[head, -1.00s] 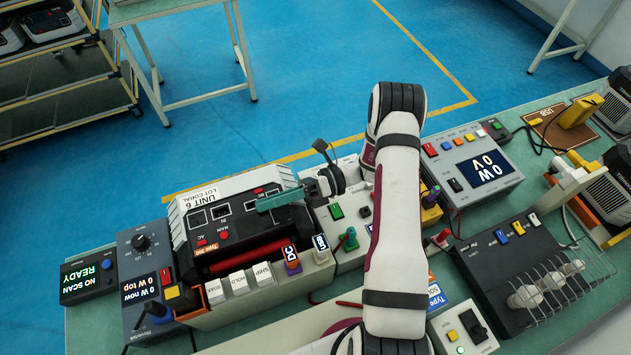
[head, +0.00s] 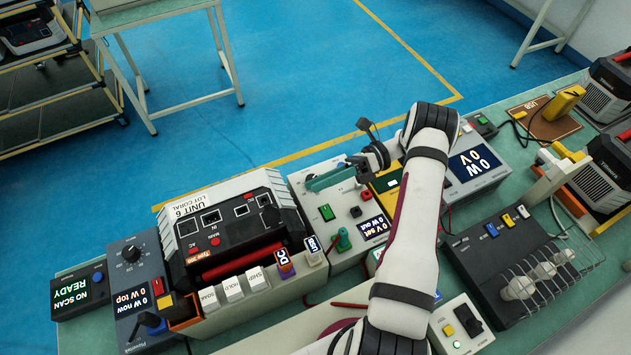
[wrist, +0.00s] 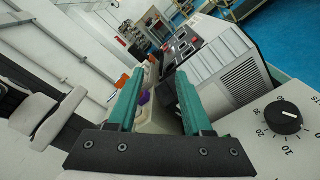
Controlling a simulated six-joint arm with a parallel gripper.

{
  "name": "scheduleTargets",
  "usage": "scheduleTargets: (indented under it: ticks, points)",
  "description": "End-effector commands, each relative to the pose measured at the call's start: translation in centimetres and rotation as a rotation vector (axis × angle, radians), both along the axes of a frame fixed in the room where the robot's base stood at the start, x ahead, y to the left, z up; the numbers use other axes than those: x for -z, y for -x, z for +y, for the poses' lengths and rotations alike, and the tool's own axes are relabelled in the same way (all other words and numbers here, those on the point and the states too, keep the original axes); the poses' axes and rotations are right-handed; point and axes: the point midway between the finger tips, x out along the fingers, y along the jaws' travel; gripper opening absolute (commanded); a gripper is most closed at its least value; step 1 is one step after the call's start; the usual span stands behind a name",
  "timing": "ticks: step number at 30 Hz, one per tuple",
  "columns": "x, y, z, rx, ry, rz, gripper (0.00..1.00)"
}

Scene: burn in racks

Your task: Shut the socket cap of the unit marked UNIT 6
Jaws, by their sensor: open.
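UNIT 6 (head: 238,193) is a white-topped unit with a black front panel, at left centre in the head view. Its panel has several dark sockets (head: 211,218) and small red buttons. I cannot make out which part is the socket cap or whether it is open. The vented grey side of the unit (wrist: 238,80) shows in the wrist view, right of the fingers. My gripper (head: 313,184), with teal fingers, is to the right of the unit and apart from it, above the white instrument. In the wrist view my gripper (wrist: 158,76) is open, with nothing between its fingers.
A row of labelled blocks (head: 232,287) lies in front of the unit. A dark meter with a knob (head: 138,265) stands to its left. A white instrument (head: 325,205) with a green knob stands to its right. A black box with a wire rack (head: 505,250) is further right.

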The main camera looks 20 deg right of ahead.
Motion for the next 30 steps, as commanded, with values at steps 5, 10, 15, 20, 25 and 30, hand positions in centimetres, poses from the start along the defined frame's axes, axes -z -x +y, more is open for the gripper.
scheduleTargets:
  ticks: [5, 10, 15, 20, 25, 30]
  points:
    - [-4.9, 1.3, 5.8, -0.573, 0.346, -0.535, 0.50]
    - [-10.5, 1.6, 9.4, -1.311, 0.565, -1.260, 0.50]
    - [-14.8, 0.6, 11.8, -1.733, 0.615, -1.694, 0.50]
    - [-14.5, 0.4, 12.3, -1.814, 0.615, -1.775, 0.50]
    - [-9.9, 0.5, 12.2, -1.809, 0.613, -1.768, 0.50]
    - [-5.0, 0.5, 12.2, -1.806, 0.614, -1.765, 0.50]
